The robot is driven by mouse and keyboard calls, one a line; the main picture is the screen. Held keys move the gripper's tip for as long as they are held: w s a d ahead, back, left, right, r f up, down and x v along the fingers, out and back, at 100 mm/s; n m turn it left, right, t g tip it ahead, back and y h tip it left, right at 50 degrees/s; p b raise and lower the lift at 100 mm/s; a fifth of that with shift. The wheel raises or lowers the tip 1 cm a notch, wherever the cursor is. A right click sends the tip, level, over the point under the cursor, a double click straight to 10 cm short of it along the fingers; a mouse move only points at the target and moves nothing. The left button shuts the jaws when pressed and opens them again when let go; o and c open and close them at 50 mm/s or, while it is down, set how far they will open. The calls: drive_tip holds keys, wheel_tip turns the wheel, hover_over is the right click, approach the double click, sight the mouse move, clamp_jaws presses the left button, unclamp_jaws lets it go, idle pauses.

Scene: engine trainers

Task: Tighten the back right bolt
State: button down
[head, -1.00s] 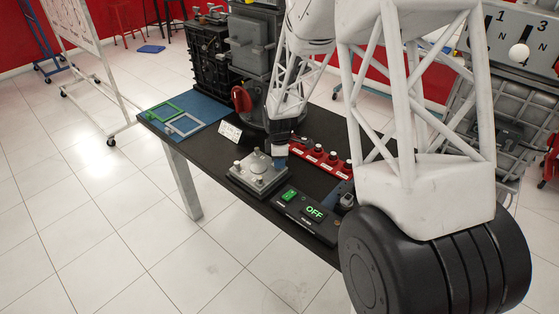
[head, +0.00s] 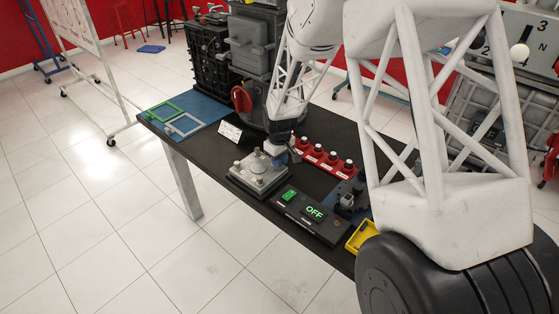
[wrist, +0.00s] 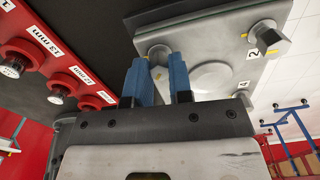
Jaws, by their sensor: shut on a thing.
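A grey metal plate (head: 246,177) with bolts at its corners lies on the black table. In the wrist view the plate (wrist: 225,45) shows a round raised middle, a bolt by a label "2" (wrist: 267,30) and another by a label "4" (wrist: 245,97). My gripper (head: 279,156) is at the plate's right corner in the head view. Its two blue fingers (wrist: 157,72) are on either side of a corner bolt (wrist: 159,53) and shut on it. The fingers partly hide this bolt, and its label is not visible.
A red rack (head: 325,157) with several sockets stands close to the right of the plate. A black control box (head: 300,222) reading "OFF" is in front. A yellow tray (head: 359,238) lies at the right. The engine (head: 255,50) stands behind.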

drive_tip(key=m, duration=0.5)
drive_tip(key=shift+m, duration=0.3)
drive_tip(key=m, duration=0.5)
idle(0.4)
drive_tip(key=c, duration=1)
unclamp_jaws()
drive_tip(key=shift+r, duration=3.95)
